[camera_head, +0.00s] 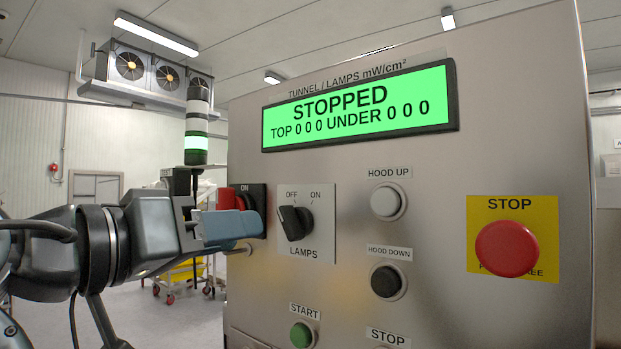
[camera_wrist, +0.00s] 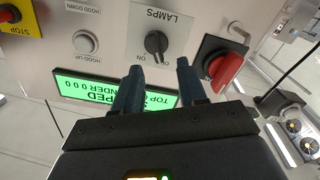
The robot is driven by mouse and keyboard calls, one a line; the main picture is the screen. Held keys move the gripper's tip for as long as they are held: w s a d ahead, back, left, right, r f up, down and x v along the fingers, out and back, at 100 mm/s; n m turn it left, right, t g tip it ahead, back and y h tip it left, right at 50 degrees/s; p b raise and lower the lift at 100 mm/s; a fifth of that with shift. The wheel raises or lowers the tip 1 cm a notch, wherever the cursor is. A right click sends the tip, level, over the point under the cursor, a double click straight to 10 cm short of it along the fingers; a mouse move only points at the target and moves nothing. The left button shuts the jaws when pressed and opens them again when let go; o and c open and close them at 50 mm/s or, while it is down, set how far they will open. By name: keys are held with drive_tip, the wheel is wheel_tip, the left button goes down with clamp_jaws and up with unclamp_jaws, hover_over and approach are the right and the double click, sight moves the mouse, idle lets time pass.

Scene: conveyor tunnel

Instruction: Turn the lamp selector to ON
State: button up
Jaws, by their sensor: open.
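The lamp selector (camera_head: 295,222) is a black knob on a white plate (camera_head: 318,222) marked LAMPS, with OFF at upper left and ON at upper right. Its pointer leans toward OFF. The knob also shows in the wrist view (camera_wrist: 155,43), where the panel appears upside down. My gripper (camera_head: 254,222) has blue fingers and stands left of the selector in the head view, in front of the panel. In the wrist view my gripper (camera_wrist: 157,78) is open and empty, its fingertips either side of and short of the knob. No contact with the knob shows.
A red rotary switch (camera_wrist: 228,70) sits beside the lamp plate, close to one finger. HOOD UP (camera_head: 387,201) and HOOD DOWN (camera_head: 387,281) buttons lie to the right, with a red STOP button (camera_head: 507,248) farther right. The green display (camera_head: 360,106) reads STOPPED.

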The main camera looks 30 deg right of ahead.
sight(285, 228)
drive_tip(key=shift+n, duration=0.6)
drive_tip(key=x, duration=0.2)
drive_tip(key=p+x, duration=0.1)
drive_tip(key=x, duration=0.2)
drive_tip(key=p+x, duration=0.1)
drive_tip(key=x, duration=0.1)
drive_tip(key=shift+s+d+f, duration=0.15)
drive_tip(key=shift+s+d, duration=0.15)
drive_tip(key=shift+d, duration=0.2)
clamp_jaws()
